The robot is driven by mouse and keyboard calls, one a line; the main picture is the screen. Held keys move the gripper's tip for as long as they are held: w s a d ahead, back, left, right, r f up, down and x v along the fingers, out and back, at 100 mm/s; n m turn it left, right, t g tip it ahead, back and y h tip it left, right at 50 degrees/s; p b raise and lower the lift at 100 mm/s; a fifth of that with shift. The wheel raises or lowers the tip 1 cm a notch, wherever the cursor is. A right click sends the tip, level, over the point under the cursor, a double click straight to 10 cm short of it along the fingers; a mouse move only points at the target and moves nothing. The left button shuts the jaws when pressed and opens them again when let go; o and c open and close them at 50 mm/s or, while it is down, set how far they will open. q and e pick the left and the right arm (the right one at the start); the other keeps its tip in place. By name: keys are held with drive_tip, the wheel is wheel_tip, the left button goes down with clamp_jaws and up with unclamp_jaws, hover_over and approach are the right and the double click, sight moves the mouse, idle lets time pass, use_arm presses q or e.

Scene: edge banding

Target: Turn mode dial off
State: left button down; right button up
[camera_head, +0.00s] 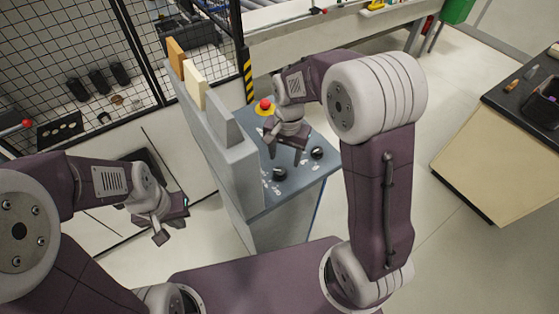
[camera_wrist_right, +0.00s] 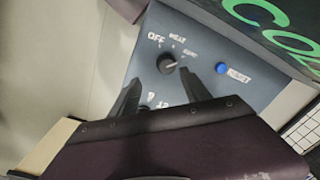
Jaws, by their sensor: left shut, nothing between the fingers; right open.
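The mode dial (camera_wrist_right: 166,63) is a round black knob on the blue-grey panel (camera_wrist_right: 200,40) in the right wrist view. OFF is printed at its upper left, with two more labels to the right. A pale mark on the knob points right, toward the last label and away from OFF. My right gripper (camera_wrist_right: 162,77) is open, its fingertips on either side of the dial's lower part; I cannot tell if they touch it. In the head view my right gripper (camera_head: 286,152) is over the panel. My left gripper (camera_head: 172,222) is shut and empty, left of the machine.
A blue RESET button (camera_wrist_right: 222,68) is close to the right fingertip. Two black knobs (camera_head: 280,174) (camera_head: 317,153) and a red button on yellow (camera_head: 264,105) show on the panel. A grey upright wall (camera_head: 225,150) borders its left side. A counter (camera_head: 510,130) stands right.

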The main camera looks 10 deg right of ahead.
drive_tip(key=shift+w+a+f, duration=0.1)
drive_tip(key=shift+w+a, duration=0.05)
drive_tip(key=shift+w, duration=0.4)
drive_tip(key=shift+w+a+f, duration=0.1)
drive_tip(key=shift+w, duration=0.4)
drive_tip(key=p, duration=0.1)
hover_over(280, 171)
drive_tip(key=f, duration=0.4)
drive_tip(key=shift+s+d, duration=0.1)
drive_tip(key=shift+s, duration=0.2)
drive_tip(key=f, duration=0.3)
drive_tip(key=f+p, duration=0.1)
drive_tip(key=shift+w+f, duration=0.3)
drive_tip(key=shift+w, duration=0.05)
drive_tip(key=shift+s, duration=0.1)
drive_tip(key=shift+c, duration=0.7)
clamp_jaws()
use_arm(q)
drive_tip(key=r, duration=0.2)
drive_tip(key=shift+w+d+r, duration=0.15)
drive_tip(key=shift+w+r, duration=0.1)
drive_tip(key=shift+r, duration=0.1)
